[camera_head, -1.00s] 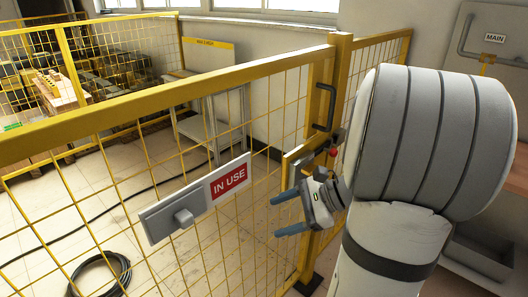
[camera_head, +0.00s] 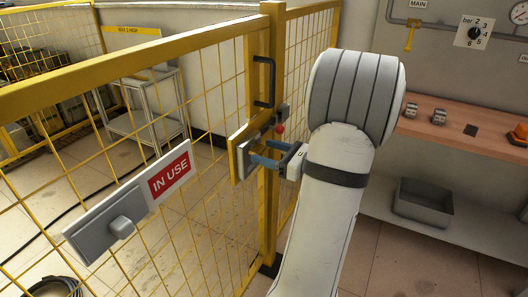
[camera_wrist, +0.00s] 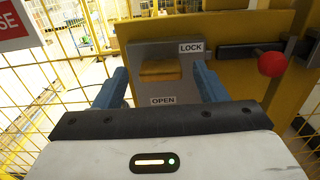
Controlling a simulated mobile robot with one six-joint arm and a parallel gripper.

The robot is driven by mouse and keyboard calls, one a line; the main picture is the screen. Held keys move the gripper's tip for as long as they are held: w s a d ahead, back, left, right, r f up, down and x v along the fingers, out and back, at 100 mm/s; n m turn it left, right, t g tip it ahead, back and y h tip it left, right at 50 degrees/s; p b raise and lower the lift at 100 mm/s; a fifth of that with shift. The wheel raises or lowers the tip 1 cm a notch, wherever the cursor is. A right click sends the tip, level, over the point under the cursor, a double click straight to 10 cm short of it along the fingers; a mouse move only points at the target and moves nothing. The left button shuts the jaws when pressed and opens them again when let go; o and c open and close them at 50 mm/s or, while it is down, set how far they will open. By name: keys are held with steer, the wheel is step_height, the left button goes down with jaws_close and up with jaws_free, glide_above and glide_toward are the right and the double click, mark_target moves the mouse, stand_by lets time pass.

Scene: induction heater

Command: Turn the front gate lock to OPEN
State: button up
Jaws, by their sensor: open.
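The front gate lock is a grey plate (camera_wrist: 140,52) on a yellow gate panel, with a brass-coloured knob (camera_wrist: 160,69) at its middle. A LOCK label (camera_wrist: 190,47) is at its upper right and an OPEN label (camera_wrist: 163,100) is below the knob. The knob looks like a wide, level block; I cannot tell which label it points to. My gripper (camera_wrist: 160,76) is open, its blue fingers left and right of the knob in the wrist view. Contact is not clear. In the head view my gripper (camera_head: 262,151) faces the lock plate (camera_head: 248,148), its fingers partly covering it.
A red ball knob (camera_wrist: 271,63) on a dark bolt is right of the lock. A black handle (camera_head: 264,80) is on the gate above. A wooden shelf (camera_head: 450,138) stands right.

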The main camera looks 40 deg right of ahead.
steer(key=shift+w+a, duration=0.25)
steer(key=shift+w, duration=0.4)
steer(key=shift+c, duration=0.5)
steer(key=c, duration=1.2)
steer(key=shift+a, duration=0.15)
steer(key=shift+c, duration=0.4)
